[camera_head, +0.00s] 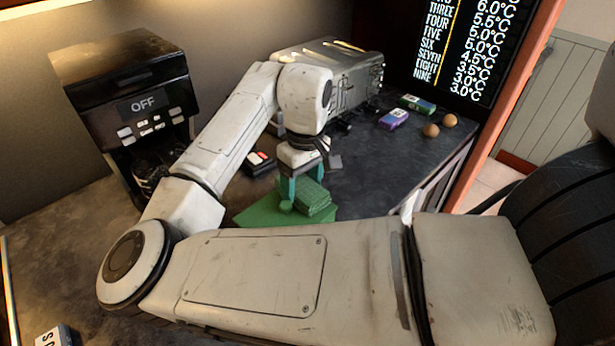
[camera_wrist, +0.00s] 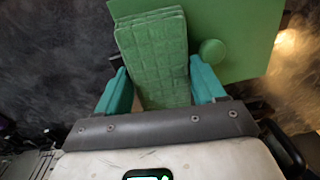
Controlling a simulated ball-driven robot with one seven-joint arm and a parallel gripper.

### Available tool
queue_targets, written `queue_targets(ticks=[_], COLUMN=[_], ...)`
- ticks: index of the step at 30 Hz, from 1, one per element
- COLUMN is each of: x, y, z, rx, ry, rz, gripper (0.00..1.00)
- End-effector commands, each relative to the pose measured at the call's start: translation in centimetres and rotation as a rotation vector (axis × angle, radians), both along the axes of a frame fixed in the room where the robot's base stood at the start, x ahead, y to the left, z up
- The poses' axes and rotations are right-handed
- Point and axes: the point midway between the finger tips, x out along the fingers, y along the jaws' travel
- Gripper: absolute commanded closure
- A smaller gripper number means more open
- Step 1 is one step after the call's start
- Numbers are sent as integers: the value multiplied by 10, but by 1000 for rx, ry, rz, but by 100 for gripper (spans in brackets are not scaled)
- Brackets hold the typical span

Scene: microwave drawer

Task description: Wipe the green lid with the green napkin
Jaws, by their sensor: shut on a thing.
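The green lid (camera_head: 262,216) lies flat on the dark counter in the head view, partly hidden by my arm. It has a round green knob (camera_wrist: 212,51), seen in the wrist view, where the lid (camera_wrist: 245,25) fills the upper right. The folded, quilted green napkin (camera_head: 313,197) lies over the lid beside the knob. My gripper (camera_head: 303,187) points down at the lid and is shut on the napkin (camera_wrist: 157,62). The teal fingers stand on both sides of the napkin in the wrist view. I cannot tell whether the napkin touches the lid.
A black coffee machine (camera_head: 125,85) marked OFF stands at the left. A metal toaster-like appliance (camera_head: 350,75) stands behind my arm. Purple (camera_head: 393,119) and green (camera_head: 418,103) boxes and two brown eggs (camera_head: 431,130) lie at the right. A small black item (camera_head: 260,163) lies near my gripper.

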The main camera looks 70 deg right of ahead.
Motion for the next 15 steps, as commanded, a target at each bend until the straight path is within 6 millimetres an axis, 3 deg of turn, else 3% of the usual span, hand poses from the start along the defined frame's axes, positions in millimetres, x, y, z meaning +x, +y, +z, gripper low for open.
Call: queue_targets(ticks=[8, 15], x=[-1, -9], y=[-2, -19], z=[0, 2], rx=[0, 1], ry=[1, 2], rz=[-1, -2], gripper=[55, 55])
